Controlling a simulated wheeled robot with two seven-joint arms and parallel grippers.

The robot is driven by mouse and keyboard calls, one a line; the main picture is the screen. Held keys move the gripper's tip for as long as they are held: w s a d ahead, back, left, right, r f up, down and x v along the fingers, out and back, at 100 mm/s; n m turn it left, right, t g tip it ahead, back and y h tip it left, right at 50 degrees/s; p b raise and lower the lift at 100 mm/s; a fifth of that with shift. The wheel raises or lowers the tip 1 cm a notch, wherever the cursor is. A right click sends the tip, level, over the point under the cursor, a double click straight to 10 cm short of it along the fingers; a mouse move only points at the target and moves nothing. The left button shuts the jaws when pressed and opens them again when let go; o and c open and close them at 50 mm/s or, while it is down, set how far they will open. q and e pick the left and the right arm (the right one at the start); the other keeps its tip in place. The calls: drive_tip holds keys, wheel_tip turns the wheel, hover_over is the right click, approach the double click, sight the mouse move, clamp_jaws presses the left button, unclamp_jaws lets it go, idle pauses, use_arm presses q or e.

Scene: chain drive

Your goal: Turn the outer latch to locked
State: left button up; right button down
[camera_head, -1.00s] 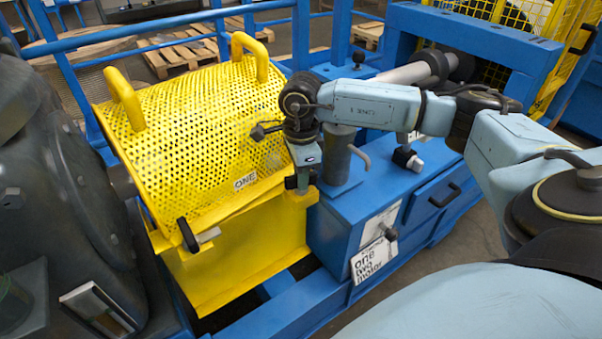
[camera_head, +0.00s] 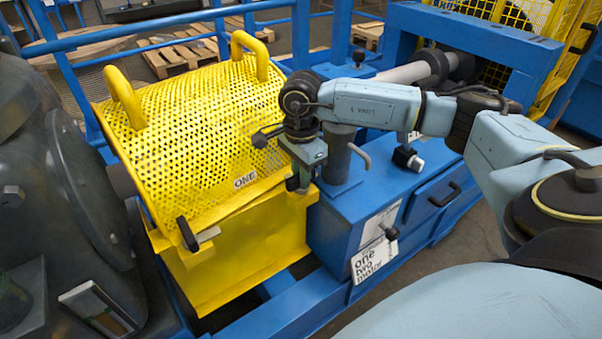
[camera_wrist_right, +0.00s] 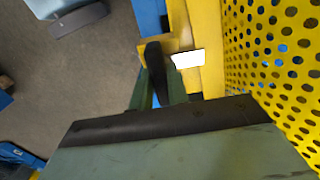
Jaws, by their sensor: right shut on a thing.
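The yellow perforated guard (camera_head: 205,120) sits closed on its yellow lower box (camera_head: 240,262). My right gripper (camera_head: 298,182) points down at the guard's front right corner. In the right wrist view it is shut on a dark latch handle (camera_wrist_right: 154,58), which I take as the outer latch. A small white plate (camera_wrist_right: 188,60) lies beside the handle on the yellow rim. In the head view my gripper hides most of this latch. A second dark latch handle (camera_head: 187,234) sits at the guard's front left corner, untouched. My left gripper is not in view.
A blue cabinet (camera_head: 345,225) with a labelled front and a drawer handle stands right of the guard. Two yellow loop handles (camera_head: 127,98) rise from the guard's top. A large dark grey machine housing (camera_head: 60,180) is at left. Blue rails (camera_head: 170,27) run behind.

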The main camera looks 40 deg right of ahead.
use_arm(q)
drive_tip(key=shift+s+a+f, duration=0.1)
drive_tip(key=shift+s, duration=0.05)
use_arm(e)
drive_tip(key=c, duration=1.4)
unclamp_jaws()
drive_tip(key=shift+o, duration=0.2)
drive_tip(key=shift+r, duration=0.1)
